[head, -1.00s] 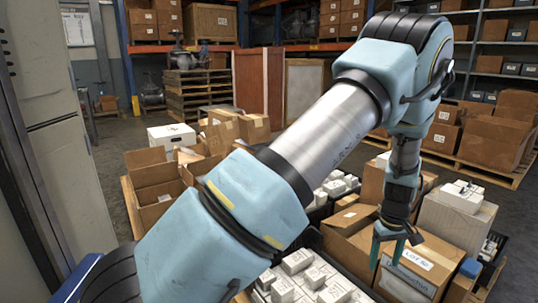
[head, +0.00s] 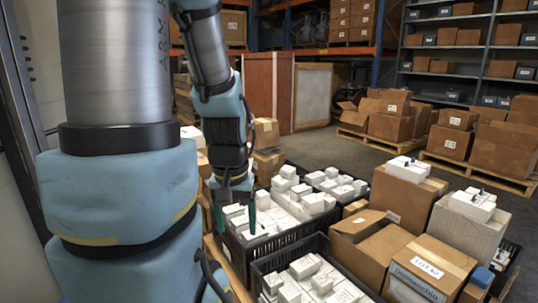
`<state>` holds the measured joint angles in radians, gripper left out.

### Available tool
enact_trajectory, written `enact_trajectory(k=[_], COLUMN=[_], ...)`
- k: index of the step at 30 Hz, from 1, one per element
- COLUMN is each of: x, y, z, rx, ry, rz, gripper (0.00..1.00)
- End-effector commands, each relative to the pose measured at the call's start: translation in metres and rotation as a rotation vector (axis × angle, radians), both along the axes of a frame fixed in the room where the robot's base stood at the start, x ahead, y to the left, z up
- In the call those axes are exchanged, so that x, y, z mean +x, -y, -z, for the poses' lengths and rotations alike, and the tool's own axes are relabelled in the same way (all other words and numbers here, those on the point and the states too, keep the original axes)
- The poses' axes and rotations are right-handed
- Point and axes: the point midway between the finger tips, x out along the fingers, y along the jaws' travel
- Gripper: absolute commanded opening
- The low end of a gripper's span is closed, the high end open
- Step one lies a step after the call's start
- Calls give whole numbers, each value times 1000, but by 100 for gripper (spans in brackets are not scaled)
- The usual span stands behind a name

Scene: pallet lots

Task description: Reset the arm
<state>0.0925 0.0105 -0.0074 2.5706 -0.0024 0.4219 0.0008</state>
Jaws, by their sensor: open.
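My gripper (head: 235,222) hangs from my arm, left of the middle in the head view. Its two green fingers point down and stand apart, with nothing seen between them. It is above or in front of the left part of a black crate (head: 272,246) filled with small white boxes (head: 290,207); I cannot tell how high. My upper arm fills the left side of the view and hides what lies behind it.
Another black crate (head: 256,276) of white boxes is in front. Cardboard boxes (head: 365,246) stand to its right, one labelled carton (head: 430,268) nearest. Loaded pallets (head: 478,175) and shelving (head: 470,45) are behind. Grey floor (head: 330,148) is clear in the middle distance.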

Motion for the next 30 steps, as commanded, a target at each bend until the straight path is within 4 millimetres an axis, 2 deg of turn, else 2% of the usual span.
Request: enact_trajectory(k=[1, 7, 11, 24, 30], x=[3, 3, 4, 4, 4], y=[3, 3, 3, 3, 3], z=[-19, -54, -84, -206, -240], rx=[-2, -2, -2, -2, -2], ry=[1, 1, 1, 0, 0], rz=[4, 2, 2, 1, 1], gripper=[72, 72, 72, 72, 72])
